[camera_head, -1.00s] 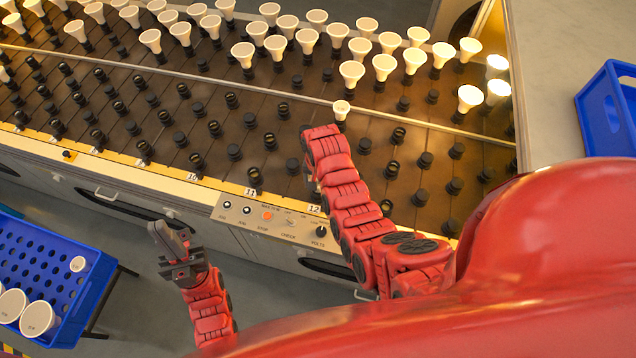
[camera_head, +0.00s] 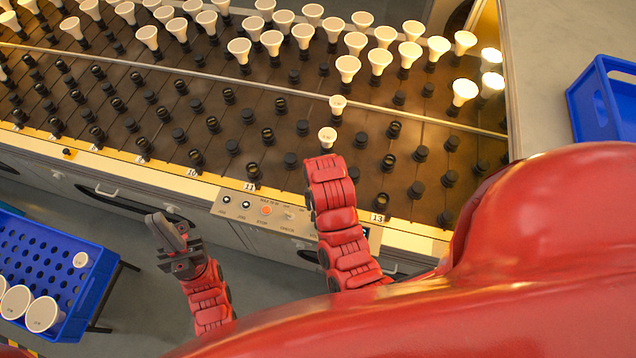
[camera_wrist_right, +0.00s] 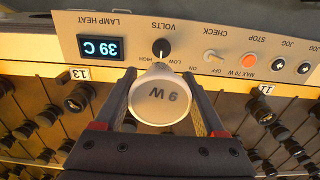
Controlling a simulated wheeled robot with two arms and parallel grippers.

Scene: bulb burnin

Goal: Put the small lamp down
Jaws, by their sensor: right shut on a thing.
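The small lamp, white and marked 9 W, is in the right wrist view (camera_wrist_right: 160,100), its face towards the camera between the fingers of my right gripper (camera_wrist_right: 160,112). My right gripper is shut on it. In the head view this small lamp (camera_head: 327,137) shows just beyond the end of my right arm, over the rack (camera_head: 290,110); the fingers are hidden there. Another small lamp (camera_head: 337,104) stands just behind it on the rack. My left gripper (camera_head: 168,230) hangs over the floor in front of the rack, with nothing seen in it.
A control panel (camera_head: 265,212) is on the rack's front edge; its display (camera_wrist_right: 100,48) reads 39 C. Larger lamps (camera_head: 347,68) fill the back rows, some lit at right. Many front sockets are empty. A blue crate (camera_head: 100,285) with lamps is at left, another (camera_head: 600,100) at right.

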